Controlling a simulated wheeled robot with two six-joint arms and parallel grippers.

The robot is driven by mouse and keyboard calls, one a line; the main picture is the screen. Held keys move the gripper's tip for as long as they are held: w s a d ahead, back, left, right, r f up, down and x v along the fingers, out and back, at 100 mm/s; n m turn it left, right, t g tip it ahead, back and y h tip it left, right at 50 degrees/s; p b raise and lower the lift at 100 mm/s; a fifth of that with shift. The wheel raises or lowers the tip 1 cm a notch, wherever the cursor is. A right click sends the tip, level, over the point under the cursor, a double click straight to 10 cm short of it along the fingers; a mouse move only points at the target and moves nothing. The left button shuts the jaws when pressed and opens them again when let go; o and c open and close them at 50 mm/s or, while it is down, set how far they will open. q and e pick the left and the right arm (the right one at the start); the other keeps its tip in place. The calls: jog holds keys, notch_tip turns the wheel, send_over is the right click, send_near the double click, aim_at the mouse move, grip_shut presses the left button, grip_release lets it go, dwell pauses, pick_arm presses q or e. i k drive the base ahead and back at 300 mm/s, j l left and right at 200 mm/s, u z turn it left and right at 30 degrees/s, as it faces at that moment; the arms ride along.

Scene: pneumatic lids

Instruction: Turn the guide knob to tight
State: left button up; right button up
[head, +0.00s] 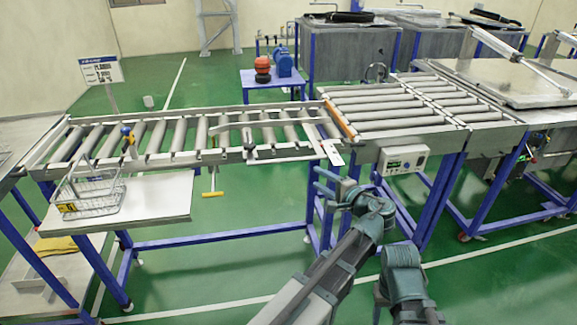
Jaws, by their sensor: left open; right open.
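A small blue-and-yellow knob-like fitting (127,133) stands at the left part of the roller conveyor. It is too small to tell whether it is the guide knob or how it is turned. A grey guide bar (233,126) lies over the rollers, with a small upright bracket (248,141) near its right part. My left gripper (318,181) is open and empty, in front of the conveyor's right end and well right of the fitting. Of my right arm only dark links show at the bottom; its gripper is not visible.
A wire basket (88,193) sits on a side shelf (160,200) before the conveyor. A yellow T-handle (212,194) hangs below the conveyor. A control box (402,160) is mounted at the right, near a white tag (333,153). Green floor (220,265) is clear in front.

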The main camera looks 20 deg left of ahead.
aim_at(250, 146)
jog(key=u, duration=1.5)
